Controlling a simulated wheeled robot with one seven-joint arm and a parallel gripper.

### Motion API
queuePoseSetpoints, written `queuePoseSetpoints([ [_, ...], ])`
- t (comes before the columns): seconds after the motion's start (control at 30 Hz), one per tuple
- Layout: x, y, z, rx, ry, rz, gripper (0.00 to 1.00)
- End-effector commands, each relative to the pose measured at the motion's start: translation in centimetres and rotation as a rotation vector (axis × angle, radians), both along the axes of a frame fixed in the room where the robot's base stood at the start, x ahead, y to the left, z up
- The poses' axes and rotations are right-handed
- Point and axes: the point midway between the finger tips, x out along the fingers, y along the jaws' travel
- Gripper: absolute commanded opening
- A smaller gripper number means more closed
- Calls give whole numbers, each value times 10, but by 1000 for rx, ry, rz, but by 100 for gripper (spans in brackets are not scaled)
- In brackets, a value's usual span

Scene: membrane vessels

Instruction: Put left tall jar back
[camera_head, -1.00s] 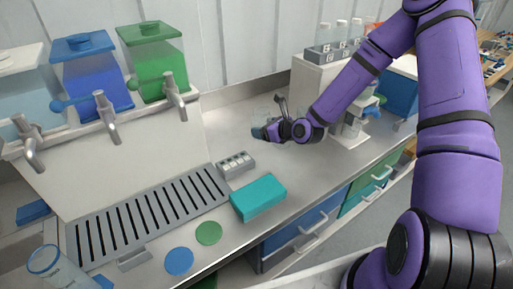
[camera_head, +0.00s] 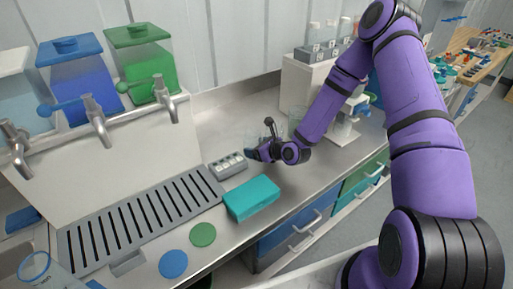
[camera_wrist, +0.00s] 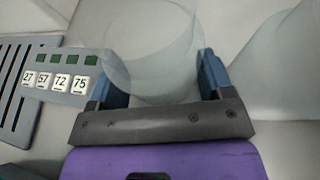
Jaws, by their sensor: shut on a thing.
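My gripper (camera_head: 258,150) is low over the grey counter, beyond the teal box. In the wrist view, its two blue fingers (camera_wrist: 164,86) are closed on either side of a clear tall jar (camera_wrist: 155,45). The held jar is very faint in the head view. I cannot tell whether its base touches the counter. Another clear vessel (camera_wrist: 280,65) is at the right of the wrist view, apart from the held jar. A clear vessel (camera_head: 297,117) also shows behind my gripper in the head view.
A grey block with number tiles (camera_head: 228,166) lies left of my gripper, near the held jar. The teal box (camera_head: 252,198), blue disc (camera_head: 173,264) and green disc (camera_head: 203,235) lie nearer. A slotted drain grille (camera_head: 140,222) fills the left. A white stand (camera_head: 310,85) is behind.

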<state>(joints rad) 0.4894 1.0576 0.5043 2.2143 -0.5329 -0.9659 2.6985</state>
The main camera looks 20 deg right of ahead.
Motion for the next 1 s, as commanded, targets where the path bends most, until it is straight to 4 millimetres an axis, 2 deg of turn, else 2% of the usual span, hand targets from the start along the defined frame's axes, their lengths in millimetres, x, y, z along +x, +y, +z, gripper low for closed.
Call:
queuePoseSetpoints([
  [0.07, 0, 0, -2, 0, 1, 0, 48],
  [0.1, 0, 0, -3, 0, 1, 0, 79],
  [0.13, 0, 0, -2, 0, 0, 0, 85],
  [0.53, -2, -2, 2, 0, 0, -1, 85],
  [0.67, -16, -11, 8, 2, 2, -4, 85],
  [1.0, -68, -42, 34, 1, 1, -4, 85],
])
